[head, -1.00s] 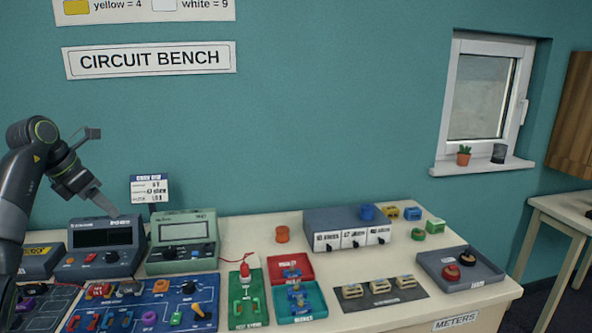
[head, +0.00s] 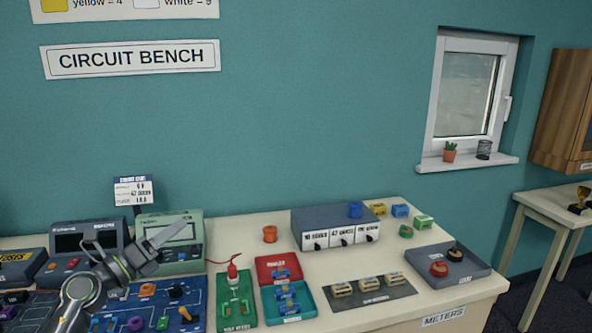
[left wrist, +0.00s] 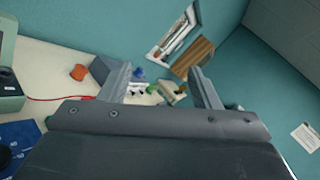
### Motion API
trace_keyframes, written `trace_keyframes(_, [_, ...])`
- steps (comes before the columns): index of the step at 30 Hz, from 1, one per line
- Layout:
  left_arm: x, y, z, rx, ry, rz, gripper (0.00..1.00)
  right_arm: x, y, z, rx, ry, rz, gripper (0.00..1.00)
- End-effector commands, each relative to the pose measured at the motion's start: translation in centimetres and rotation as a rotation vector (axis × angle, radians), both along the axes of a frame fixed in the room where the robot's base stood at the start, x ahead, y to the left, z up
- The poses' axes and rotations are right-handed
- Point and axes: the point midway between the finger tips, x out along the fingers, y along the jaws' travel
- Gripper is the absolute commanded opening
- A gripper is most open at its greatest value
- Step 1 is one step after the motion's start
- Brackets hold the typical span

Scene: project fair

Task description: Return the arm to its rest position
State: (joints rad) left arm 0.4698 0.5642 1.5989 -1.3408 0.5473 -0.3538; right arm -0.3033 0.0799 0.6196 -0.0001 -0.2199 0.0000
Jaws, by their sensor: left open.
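My left arm comes in from the lower left of the head view. Its gripper (head: 165,241) is above the left part of the bench, in front of the green meter box (head: 170,228). In the left wrist view the two fingers (left wrist: 165,88) stand wide apart with nothing between them. The gripper is open and empty. My right gripper is not in view.
The bench (head: 345,279) carries a blue circuit board (head: 195,292), a green switch board (head: 236,302), red (head: 263,270) and teal (head: 302,312) trays, a drawer box (head: 300,228) and a grey tray (head: 470,272). A small sign (head: 133,190) stands behind the meters.

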Motion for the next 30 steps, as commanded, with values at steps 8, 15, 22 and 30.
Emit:
trace_keyframes(8, [-5.3, 4.2, -3.4, -0.659, 0.103, 0.214, 0.57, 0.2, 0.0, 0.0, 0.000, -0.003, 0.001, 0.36])
trace_keyframes(15, [-11.3, 9.2, -10.7, -1.197, 0.298, 0.492, 0.57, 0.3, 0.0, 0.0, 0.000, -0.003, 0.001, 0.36])
trace_keyframes(22, [-20.1, 11.1, -20.2, -1.643, 0.562, 0.833, 0.57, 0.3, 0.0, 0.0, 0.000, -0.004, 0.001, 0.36])
trace_keyframes(30, [-32.2, 8.3, -28.4, -1.980, 0.900, 1.247, 0.57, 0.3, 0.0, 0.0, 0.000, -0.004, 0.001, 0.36])
